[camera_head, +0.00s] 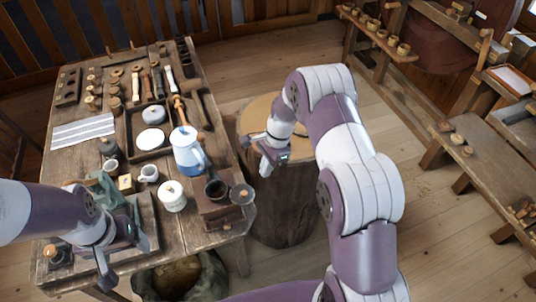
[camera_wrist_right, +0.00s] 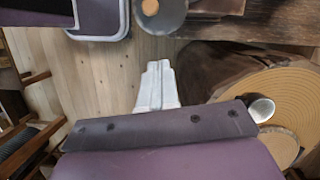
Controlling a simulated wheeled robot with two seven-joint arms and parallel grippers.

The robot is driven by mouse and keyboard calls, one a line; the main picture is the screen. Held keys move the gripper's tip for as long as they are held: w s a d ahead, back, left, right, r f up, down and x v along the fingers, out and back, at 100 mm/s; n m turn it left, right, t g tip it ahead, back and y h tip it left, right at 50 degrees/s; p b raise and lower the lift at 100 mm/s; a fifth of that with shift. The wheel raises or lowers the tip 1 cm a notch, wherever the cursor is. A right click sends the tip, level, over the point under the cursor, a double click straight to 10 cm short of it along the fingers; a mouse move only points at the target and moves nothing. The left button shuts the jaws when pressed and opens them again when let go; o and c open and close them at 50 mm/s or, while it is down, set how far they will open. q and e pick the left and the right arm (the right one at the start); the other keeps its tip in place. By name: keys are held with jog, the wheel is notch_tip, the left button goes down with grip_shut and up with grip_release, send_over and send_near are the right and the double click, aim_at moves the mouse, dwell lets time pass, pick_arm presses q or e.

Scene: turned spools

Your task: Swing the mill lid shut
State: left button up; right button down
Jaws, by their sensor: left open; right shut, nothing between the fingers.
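The mill (camera_head: 217,212) is a brown wooden box at the table's near right corner, with a dark round bowl (camera_head: 215,188) on top. Its lid (camera_head: 242,194), a grey disc with a wooden knob, sits out to the right of the bowl, leaving the bowl uncovered. In the right wrist view the lid (camera_wrist_right: 157,14) is at the top edge, beside part of the mill (camera_wrist_right: 216,6). My right gripper (camera_head: 266,166) is shut and empty, beyond the lid and apart from it; its closed fingers (camera_wrist_right: 157,88) show over the floor. My left gripper (camera_head: 124,259) is open over the table's near left part.
A blue-white pot (camera_head: 187,150) and a white lidded jar (camera_head: 172,196) stand close to the mill. A large log stump (camera_head: 285,205) stands right of the table, near my right gripper. Spools and tools fill the table's far part.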

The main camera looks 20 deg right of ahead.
aim_at(248, 194)
jog(key=a+f+p, duration=0.1)
jog(key=s+a+f, duration=0.1)
jog(key=a, duration=0.1)
jog(key=a+f+p, duration=0.1)
jog(key=shift+s+a+f+p, duration=0.15)
jog(key=shift+s+a+p, duration=0.1)
jog(key=shift+a+p, duration=0.1)
jog(key=shift+a+f, duration=0.15)
jog(key=shift+w+f, duration=0.2)
jog(key=shift+s+r, duration=0.15)
jog(key=shift+s, duration=0.05)
jog(key=shift+a+m, duration=0.1)
jog(key=shift+m, duration=0.3)
